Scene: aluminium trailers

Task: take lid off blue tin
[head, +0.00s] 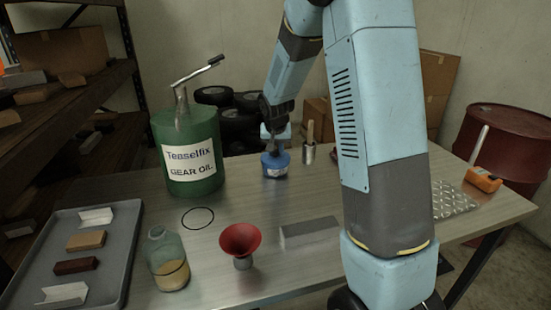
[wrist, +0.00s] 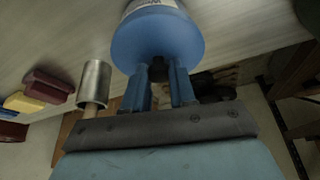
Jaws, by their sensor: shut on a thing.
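The blue tin (head: 274,170) stands upright on the workbench, with a white label on its side. Its round blue lid (wrist: 155,42) fills the top middle of the wrist view, and the lid appears seated on the tin. My gripper (head: 274,148) is above the tin, pointing down. In the wrist view its two blue fingers (wrist: 160,78) are shut on the small dark knob of the lid. The fingers partly hide the knob, and the seam between lid and tin is not clear.
A metal cup (head: 309,154) with a wooden handle stands close right of the tin. A green gear oil can (head: 187,150) is to the left. A black ring (head: 198,218), glass jar (head: 168,262), red funnel (head: 240,240) and metal block (head: 310,232) lie nearer.

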